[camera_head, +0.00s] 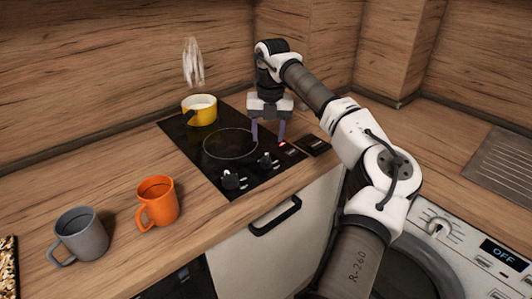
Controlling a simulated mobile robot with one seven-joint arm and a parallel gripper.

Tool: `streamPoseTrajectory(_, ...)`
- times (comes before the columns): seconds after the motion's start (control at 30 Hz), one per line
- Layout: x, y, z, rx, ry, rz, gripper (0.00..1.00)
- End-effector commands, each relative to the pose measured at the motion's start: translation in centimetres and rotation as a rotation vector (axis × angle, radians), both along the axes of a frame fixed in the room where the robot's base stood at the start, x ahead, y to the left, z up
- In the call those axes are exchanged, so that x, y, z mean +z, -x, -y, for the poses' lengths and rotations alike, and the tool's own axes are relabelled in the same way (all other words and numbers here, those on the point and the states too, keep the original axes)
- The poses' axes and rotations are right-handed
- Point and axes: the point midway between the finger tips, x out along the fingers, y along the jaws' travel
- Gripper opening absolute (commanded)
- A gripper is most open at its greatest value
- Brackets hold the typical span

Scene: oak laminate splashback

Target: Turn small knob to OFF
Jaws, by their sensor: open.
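The black cooktop (200,160) is set into the wooden counter and has two dark knobs near its front edge. The right knob (266,160) looks slightly smaller than the left knob (234,179). Their exact settings are too small to read. A red light (283,143) glows to the right of the knobs. My gripper (268,136) points down over the right part of the cooktop, with its two fingers apart and nothing between them. It appears behind and above the right knob, not touching it.
A yellow pot (200,110) stands on the back left of the cooktop with steam above it. An orange mug (157,202) and a grey mug (80,235) stand on the counter at left. A washing machine (470,250) with a display reading OFF is at lower right.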

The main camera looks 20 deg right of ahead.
Motion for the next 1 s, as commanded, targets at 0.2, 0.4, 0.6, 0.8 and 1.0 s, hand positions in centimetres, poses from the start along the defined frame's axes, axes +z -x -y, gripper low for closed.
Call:
streamPoseTrajectory(0.2, -4.4, 0.0, -0.2, 0.001, -0.004, -0.002, 0.52)
streamPoseTrajectory(0.4, -7.0, -0.1, -0.4, 0.002, -0.002, 0.0, 0.52)
streamPoseTrajectory(0.6, -7.8, -0.2, -0.4, 0.001, 0.0, 0.002, 0.52)
streamPoseTrajectory(0.8, -7.9, -0.2, -0.4, 0.001, -0.001, 0.001, 0.52)
streamPoseTrajectory(1.0, -7.9, -0.1, -0.4, 0.001, -0.001, 0.001, 0.27)
